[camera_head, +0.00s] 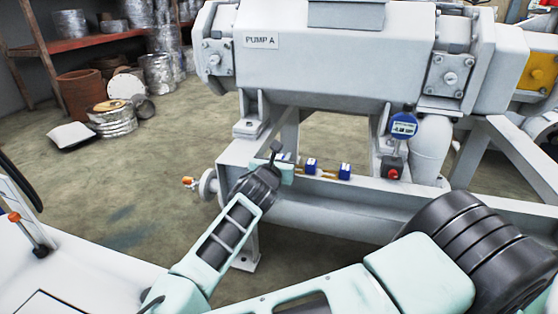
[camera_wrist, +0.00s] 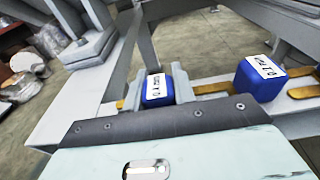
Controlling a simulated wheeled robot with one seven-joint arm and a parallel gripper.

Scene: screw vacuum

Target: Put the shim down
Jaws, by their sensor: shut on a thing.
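My gripper (camera_head: 283,168) is at the left part of the grey frame rail under the pump. In the wrist view its two fingers stand on either side of a shim with a blue block handle (camera_wrist: 157,93) and a white label, and are shut on it. A bit of brass shows beside this shim's block. I cannot tell whether the shim touches the rail. Two more blue-handled shims with brass strips sit on the rail to the right, a nearer one (camera_head: 311,165) and a farther one (camera_head: 345,171). One of them shows in the wrist view (camera_wrist: 258,80).
The white pump (camera_head: 370,55), labelled PUMP A, stands above the rail. A blue dial gauge (camera_head: 403,126) on a red-buttoned base stands at the rail's right. An orange-tipped fitting (camera_head: 190,183) sticks out at the left. Open floor (camera_head: 120,205) lies left of the frame.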

